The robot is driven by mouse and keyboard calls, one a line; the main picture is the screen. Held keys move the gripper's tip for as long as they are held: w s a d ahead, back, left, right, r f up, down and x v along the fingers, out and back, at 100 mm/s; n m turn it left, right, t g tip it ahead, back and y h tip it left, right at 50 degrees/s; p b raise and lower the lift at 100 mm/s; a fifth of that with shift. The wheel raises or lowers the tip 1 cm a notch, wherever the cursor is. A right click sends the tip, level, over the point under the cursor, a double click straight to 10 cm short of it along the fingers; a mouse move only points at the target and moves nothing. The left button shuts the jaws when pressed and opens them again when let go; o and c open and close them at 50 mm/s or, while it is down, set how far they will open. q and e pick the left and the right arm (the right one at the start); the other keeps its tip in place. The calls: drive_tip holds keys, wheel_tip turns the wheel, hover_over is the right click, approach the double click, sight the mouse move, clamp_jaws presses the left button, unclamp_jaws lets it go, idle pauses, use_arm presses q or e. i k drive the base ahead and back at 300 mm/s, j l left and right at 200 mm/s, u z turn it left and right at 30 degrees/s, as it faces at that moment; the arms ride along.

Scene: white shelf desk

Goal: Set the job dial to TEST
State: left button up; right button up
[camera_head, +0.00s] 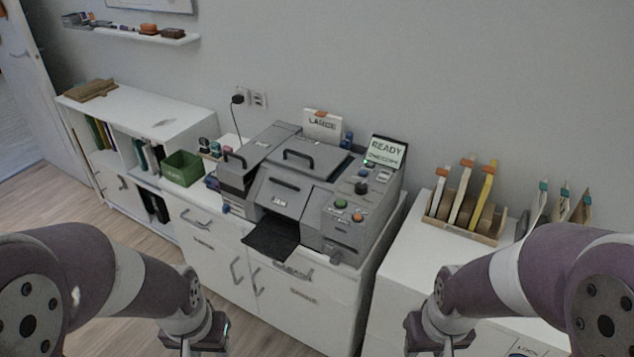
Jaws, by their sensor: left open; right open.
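A grey copier-like machine (290,185) stands on the white cabinet at centre. Its control panel is on the right side, under a small screen (385,151) whose text looks like READY and ONE COPY. A black knob (361,188) on the panel looks like the job dial; its markings and setting are too small to read. My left gripper (207,343) is open at the bottom edge, in front of the cabinet and well short of the machine. My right gripper (425,343) is open at the bottom edge, apart from the panel. The fingertips of both are mostly cut off.
A black tray (272,240) juts from the machine's front. A wooden rack (463,222) stands on the right cabinet, and a green bin (183,168) is left of the machine.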

sight(361, 188)
drive_tip(key=i+l+z, duration=0.25)
drive_tip(key=z, duration=0.15)
drive_tip(key=i+l+z, duration=0.1)
drive_tip(key=i+z, duration=0.7)
